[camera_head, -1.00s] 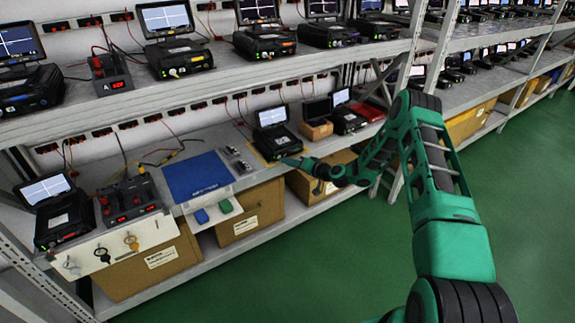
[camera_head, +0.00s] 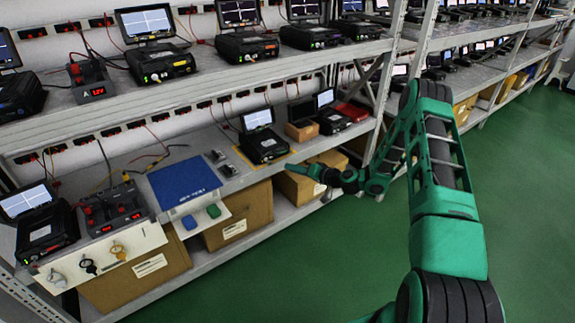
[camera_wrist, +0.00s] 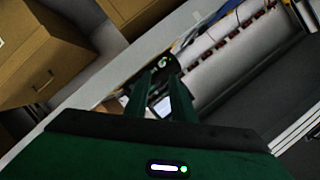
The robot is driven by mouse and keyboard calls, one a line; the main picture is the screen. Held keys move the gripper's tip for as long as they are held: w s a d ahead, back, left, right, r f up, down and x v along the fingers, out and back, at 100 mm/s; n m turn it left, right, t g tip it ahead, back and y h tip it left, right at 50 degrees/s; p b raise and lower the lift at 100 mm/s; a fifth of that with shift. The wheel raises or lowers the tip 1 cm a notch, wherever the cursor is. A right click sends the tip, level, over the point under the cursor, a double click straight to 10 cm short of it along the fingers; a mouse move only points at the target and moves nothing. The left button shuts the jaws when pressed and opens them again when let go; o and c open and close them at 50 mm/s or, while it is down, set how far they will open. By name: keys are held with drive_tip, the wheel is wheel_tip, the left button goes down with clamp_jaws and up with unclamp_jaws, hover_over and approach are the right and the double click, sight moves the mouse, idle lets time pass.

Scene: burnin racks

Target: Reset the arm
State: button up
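My arm is green and black and reaches from the lower right to the shelf in the head view. My gripper (camera_head: 292,168) is at the front edge of the middle shelf, just to the right of and in front of a black device with a lit screen (camera_head: 263,147). In the wrist view my gripper (camera_wrist: 162,80) shows two green fingers apart. A lit screen shows through the gap between them, and nothing is seen held.
The middle shelf holds a blue mat (camera_head: 184,181), a small brown box (camera_head: 302,132) and a red case (camera_head: 351,111). Cardboard boxes (camera_head: 239,213) stand below. A rack post (camera_head: 388,95) rises close behind my arm. Green floor (camera_head: 300,275) is open in front.

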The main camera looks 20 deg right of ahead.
drive_tip(key=s+d+r+n+g+h, duration=0.1)
drive_tip(key=s+d+r+g+h, duration=0.3)
drive_tip(key=s+r, duration=0.75)
drive_tip(key=s+d+r+n+g+h, duration=0.15)
drive_tip(key=s+d+r+g, duration=0.5)
drive_tip(key=s, duration=0.85)
drive_tip(key=s+r+m+g+h, duration=0.1)
drive_tip(key=s+r, duration=0.4)
drive_tip(key=s, duration=0.9)
drive_tip(key=s+r+m+g+h, duration=0.1)
drive_tip(key=s+r+m, duration=0.3)
drive_tip(key=s, duration=1)
drive_tip(key=shift+a+r+m, duration=0.35)
drive_tip(key=shift+a+r, duration=0.05)
drive_tip(key=shift+r, duration=0.05)
